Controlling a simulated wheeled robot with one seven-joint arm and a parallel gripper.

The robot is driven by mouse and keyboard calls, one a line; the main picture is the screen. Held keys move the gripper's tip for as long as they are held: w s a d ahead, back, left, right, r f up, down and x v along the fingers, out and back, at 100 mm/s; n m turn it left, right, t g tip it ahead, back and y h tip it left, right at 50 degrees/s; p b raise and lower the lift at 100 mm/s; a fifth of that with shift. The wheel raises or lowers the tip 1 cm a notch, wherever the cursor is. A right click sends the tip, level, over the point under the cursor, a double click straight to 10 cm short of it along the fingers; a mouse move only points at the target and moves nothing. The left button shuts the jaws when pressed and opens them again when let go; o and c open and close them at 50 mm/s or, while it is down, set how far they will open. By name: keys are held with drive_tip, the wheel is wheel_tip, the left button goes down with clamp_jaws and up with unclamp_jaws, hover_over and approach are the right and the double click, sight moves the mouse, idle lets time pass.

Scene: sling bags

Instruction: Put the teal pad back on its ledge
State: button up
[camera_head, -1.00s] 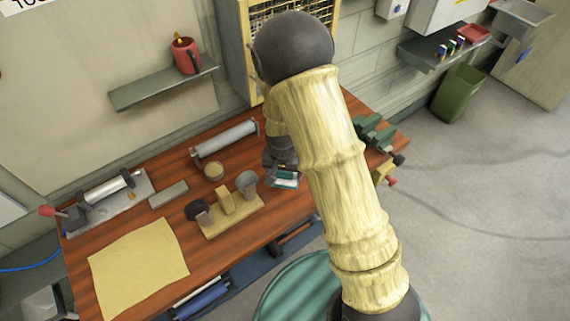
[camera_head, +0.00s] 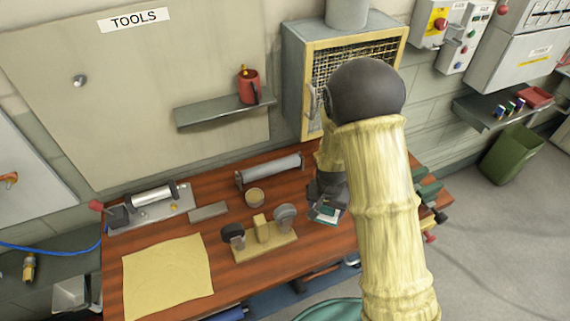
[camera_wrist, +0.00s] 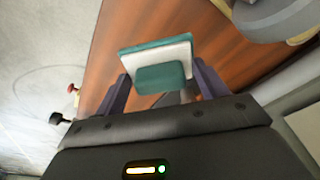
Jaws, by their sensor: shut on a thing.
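The teal pad (camera_wrist: 160,78) has a teal block, a pale middle layer and a wider teal layer. My gripper (camera_wrist: 162,92) is shut on it, with one dark finger at each side. In the head view the pad (camera_head: 326,213) shows small at the lower end of my arm, over the right part of the wooden bench; I cannot tell its height. A grey wall ledge (camera_head: 225,109) holding a red mug is above the bench. Another grey ledge (camera_head: 470,108), at the right, holds several small coloured blocks and a red tray. Which one is the pad's is not marked.
On the bench (camera_head: 325,243) a wooden stand (camera_head: 265,246) with round-headed tools is left of my gripper. A grey roller (camera_head: 270,171), a small round tub (camera_head: 254,197) and a yellow cloth (camera_head: 168,277) lie there too. A green bin (camera_head: 511,154) stands below the right ledge.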

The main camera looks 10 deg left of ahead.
drive_tip(key=w+d+f, duration=0.1)
drive_tip(key=d, duration=0.2)
drive_tip(key=w+d+f+n, duration=0.1)
drive_tip(key=w+d, duration=0.1)
drive_tip(key=d, duration=0.2)
drive_tip(key=w+d+f+n, duration=0.1)
drive_tip(key=w+d, duration=0.1)
drive_tip(key=d, duration=0.2)
drive_tip(key=shift+w+f, duration=0.1)
drive_tip(key=shift+w, duration=0.1)
